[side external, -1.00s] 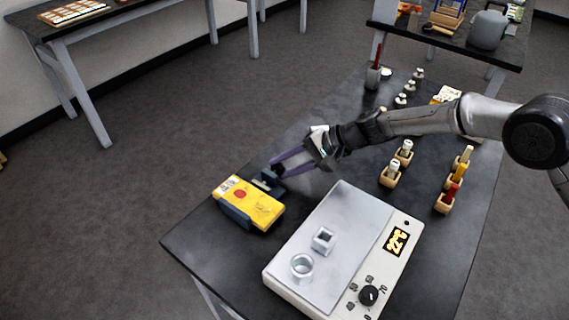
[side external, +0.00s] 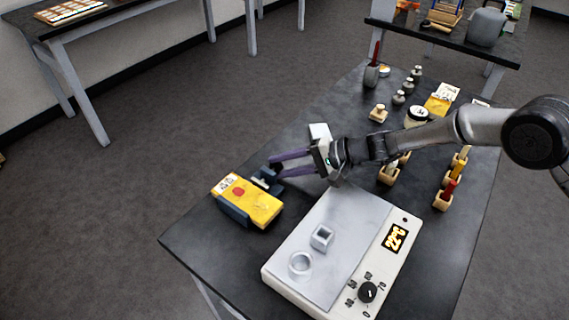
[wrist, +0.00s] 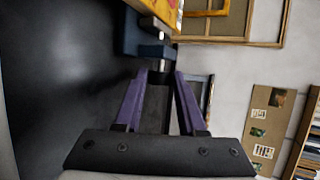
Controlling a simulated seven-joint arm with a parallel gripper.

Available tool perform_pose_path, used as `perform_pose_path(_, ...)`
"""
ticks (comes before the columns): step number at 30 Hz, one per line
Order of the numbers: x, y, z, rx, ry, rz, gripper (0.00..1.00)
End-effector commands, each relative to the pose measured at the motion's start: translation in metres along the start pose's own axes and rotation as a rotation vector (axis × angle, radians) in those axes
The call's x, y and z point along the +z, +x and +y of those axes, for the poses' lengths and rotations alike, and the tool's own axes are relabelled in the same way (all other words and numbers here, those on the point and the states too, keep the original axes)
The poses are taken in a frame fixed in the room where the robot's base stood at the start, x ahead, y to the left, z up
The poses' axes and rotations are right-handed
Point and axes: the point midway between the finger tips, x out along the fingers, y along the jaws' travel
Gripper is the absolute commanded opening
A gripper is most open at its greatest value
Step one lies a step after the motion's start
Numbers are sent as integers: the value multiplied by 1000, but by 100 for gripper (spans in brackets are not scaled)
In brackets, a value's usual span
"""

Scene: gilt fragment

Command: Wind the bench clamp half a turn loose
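The bench clamp (side external: 232,212) is dark blue and stands near the table's left front edge. It holds a yellow block (side external: 262,208) with a red dot and a white label. In the wrist view the clamp's blue jaw (wrist: 157,51) and a short pale screw (wrist: 162,65) show ahead of the fingers. My gripper (side external: 273,166) has purple fingers spread apart, just behind the clamp's screw end. In the wrist view my gripper (wrist: 160,74) has the screw end lined up between its fingertips. I see no contact. The clamp's handle is hard to make out.
A white scale (side external: 350,245) with a metal plate, a ring and a small square cup stands right of the clamp. Small wooden holders, grey weights and a dark pot (side external: 371,76) stand farther back. Bare black tabletop (side external: 190,245) lies left of the clamp.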

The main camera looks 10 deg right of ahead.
Motion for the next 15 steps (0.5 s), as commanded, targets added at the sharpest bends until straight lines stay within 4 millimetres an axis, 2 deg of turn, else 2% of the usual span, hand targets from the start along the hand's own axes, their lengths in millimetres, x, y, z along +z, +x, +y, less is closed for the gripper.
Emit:
perform_pose_path(1, 1, 0, 0, 0, -1, -2, 50)
perform_pose_path(4, 0, 0, 0, 1, 0, 0, 67)
perform_pose_path(15, -2, 0, 3, 6, 3, 6, 67)
